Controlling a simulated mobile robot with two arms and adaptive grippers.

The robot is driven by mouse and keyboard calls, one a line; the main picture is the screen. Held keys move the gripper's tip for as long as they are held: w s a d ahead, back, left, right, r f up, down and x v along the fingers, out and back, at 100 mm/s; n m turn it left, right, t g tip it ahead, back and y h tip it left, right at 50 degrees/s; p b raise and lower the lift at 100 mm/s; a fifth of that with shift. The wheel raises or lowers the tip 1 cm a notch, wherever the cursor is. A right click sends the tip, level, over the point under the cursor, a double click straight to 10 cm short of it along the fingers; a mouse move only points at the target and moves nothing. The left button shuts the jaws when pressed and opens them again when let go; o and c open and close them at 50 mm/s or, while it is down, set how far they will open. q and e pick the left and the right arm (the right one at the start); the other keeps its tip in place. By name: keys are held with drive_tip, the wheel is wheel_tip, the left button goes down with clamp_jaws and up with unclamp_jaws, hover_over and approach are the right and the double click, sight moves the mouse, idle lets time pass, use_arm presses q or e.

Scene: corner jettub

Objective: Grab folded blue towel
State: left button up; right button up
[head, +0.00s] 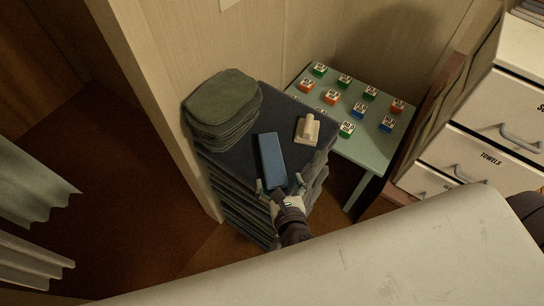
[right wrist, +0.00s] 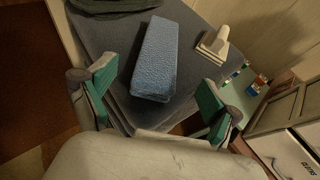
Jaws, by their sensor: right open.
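The folded blue towel (head: 271,160) lies as a long narrow block on top of a dark grey stack (head: 235,160) in the head view. It also shows in the right wrist view (right wrist: 156,58), near the upper middle. My right gripper (head: 279,186) is at the towel's near end. In the right wrist view its two green-lined fingers (right wrist: 158,97) are spread wide, with the towel's near end between and beyond them and nothing held. Whether the fingers touch the stack I cannot tell. My left gripper is not in view.
A green folded pile (head: 222,103) sits left of the towel, and a beige brush-like object (head: 307,129) to its right. A pale green table (head: 362,146) with several small coloured boxes stands behind right. White drawers (head: 480,150) are at the right; a wall edge (head: 160,110) rises at the left.

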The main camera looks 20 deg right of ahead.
sight(275, 173)
drive_tip(key=x, duration=0.7)
drive_tip(key=shift+w+f+p, duration=0.15)
drive_tip(key=shift+f+p, duration=0.2)
drive_tip(key=shift+f, duration=0.15)
drive_tip(key=c, duration=1.3)
